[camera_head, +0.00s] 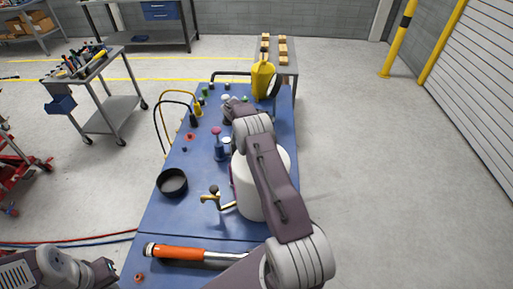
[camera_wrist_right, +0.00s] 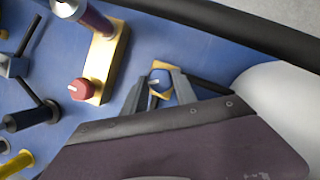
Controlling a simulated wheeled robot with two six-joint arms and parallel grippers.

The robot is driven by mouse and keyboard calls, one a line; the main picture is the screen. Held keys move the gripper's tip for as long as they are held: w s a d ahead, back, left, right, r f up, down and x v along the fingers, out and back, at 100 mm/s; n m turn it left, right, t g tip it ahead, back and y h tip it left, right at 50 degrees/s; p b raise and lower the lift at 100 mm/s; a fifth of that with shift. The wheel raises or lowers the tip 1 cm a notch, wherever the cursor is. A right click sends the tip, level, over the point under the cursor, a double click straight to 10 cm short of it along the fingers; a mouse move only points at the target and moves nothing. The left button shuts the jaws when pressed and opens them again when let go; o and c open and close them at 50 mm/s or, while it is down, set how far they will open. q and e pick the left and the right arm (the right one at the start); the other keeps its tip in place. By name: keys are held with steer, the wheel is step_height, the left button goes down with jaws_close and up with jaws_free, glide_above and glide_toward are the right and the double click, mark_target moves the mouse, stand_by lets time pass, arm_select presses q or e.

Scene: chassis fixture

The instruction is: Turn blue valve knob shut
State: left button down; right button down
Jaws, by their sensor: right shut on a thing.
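The blue valve knob (camera_wrist_right: 157,82) shows in the right wrist view, seated on a brass-coloured fitting (camera_wrist_right: 160,66) with a pale mark on its face. My right gripper (camera_wrist_right: 158,88) has one finger on each side of the knob and is shut on it. In the head view my right gripper (camera_head: 234,110) is at the far part of the blue bench, and the knob is hidden there. Part of my left arm's end (camera_head: 100,270) shows at the bottom left of the head view; its fingertips cannot be made out.
A red knob (camera_wrist_right: 82,89) sits on a brass bar beside my right gripper. On the blue bench (camera_head: 200,222) stand a white cylinder (camera_head: 249,190), a black bowl (camera_head: 172,184), an orange-handled tool (camera_head: 180,253) and a yellow jug (camera_head: 262,82). Open floor lies to the right.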

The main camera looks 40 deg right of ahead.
steer(key=shift+d+m, duration=0.1)
steer(key=shift+m, duration=0.2)
steer(key=c, duration=1)
jaws_free()
steer(key=b+v, duration=0.1)
steer(key=v, duration=0.8)
